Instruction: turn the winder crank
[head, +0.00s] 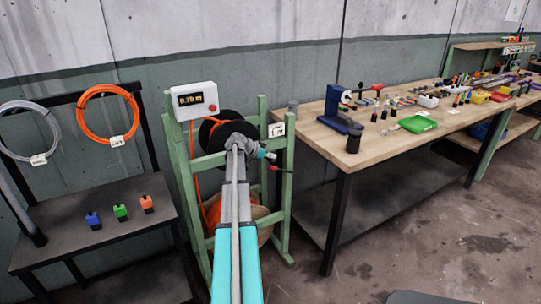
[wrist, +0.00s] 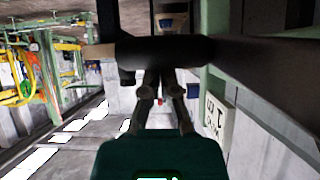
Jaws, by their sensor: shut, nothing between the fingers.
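The winder is a green frame (head: 186,190) with a black spool (head: 212,130) and orange cable. A small dark part with a red end (head: 287,169), which looks like the crank handle, sticks out on its right side. My gripper (head: 270,155) is right by that handle, partly hidden by my own arm. In the wrist view my gripper's fingers (wrist: 160,80) are shut and empty. They reach up to a dark horizontal bar (wrist: 165,50) that crosses the picture. I cannot tell whether they touch it.
A display box (head: 196,101) reading about 0.70 m sits on the frame. A wooden workbench (head: 355,160) with tools stands to the right. A dark table (head: 60,230) with three coloured blocks and hanging cable coils is to the left. Open floor lies at the front right.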

